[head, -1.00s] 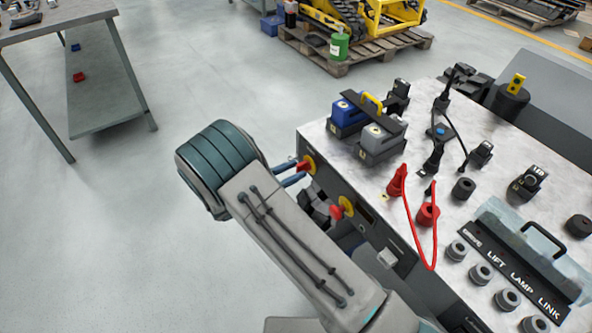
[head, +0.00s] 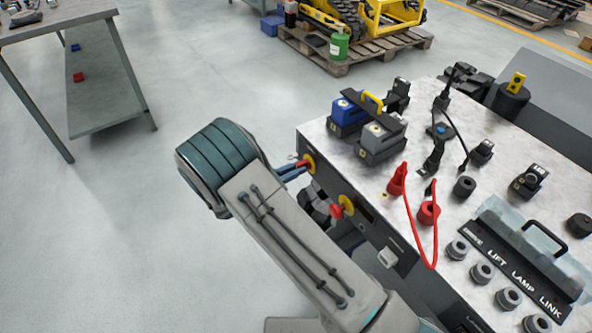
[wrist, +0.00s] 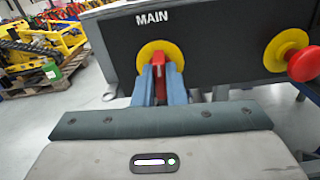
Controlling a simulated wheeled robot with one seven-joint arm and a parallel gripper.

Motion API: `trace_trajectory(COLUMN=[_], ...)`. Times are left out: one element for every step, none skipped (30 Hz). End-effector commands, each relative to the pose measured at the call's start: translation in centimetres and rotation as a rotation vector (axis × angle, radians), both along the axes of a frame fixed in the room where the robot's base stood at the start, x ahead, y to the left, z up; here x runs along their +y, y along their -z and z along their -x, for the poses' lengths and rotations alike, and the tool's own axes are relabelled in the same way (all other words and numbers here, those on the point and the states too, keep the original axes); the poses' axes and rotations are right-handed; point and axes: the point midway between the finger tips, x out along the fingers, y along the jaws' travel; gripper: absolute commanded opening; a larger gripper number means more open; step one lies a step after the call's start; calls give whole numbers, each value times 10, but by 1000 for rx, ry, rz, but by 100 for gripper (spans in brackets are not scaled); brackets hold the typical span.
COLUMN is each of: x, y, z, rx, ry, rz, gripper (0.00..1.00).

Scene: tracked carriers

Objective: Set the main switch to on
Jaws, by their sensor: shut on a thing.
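The main switch (wrist: 160,75) is a red handle on a round yellow plate, under the word MAIN on the dark side panel of the bench. In the head view, the switch (head: 308,163) is on the panel's left part, partly hidden by my arm. My gripper (wrist: 160,82) has its two blue fingers on either side of the red handle, shut on it. In the wrist view the handle stands about upright between the fingers. In the head view my gripper (head: 292,172) reaches the panel from the left.
A red mushroom button (wrist: 304,64) on a yellow plate sits to the right on the same panel. The bench top (head: 330,150) carries batteries, plugs, a looped red cable (head: 434,235) and labelled sockets. Open floor lies left of the bench.

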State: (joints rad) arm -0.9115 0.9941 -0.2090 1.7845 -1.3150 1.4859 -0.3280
Motion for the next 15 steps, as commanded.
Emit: trace_trajectory(x=[1, 1, 1, 2, 2, 2, 2, 2, 2, 2, 2, 2, 2, 2, 2], y=[0, 1, 1, 1, 1, 2, 2, 2, 2, 2, 2, 2, 2, 2, 2], z=[-1, -1, -1, -1, -1, -1, 0, 0, 0, 0, 0, 0, 0, 0, 1], rx=[-25, -41, -64, -82, -102, -130, -153, -175, -206, -229, -253, -284, -309, -333, -365], ry=[-3, -3, -4, -5, -5, -5, -5, -6, -6, -7, -7, -8, -8, -8, -8], rz=[-14, -25, -41, -53, -67, -86, -101, -116, -136, -153, -169, -190, -205, -222, -243], gripper=[0, 0, 0, 0, 0, 0, 0, 0, 0, 0, 0, 0, 0, 0, 0])
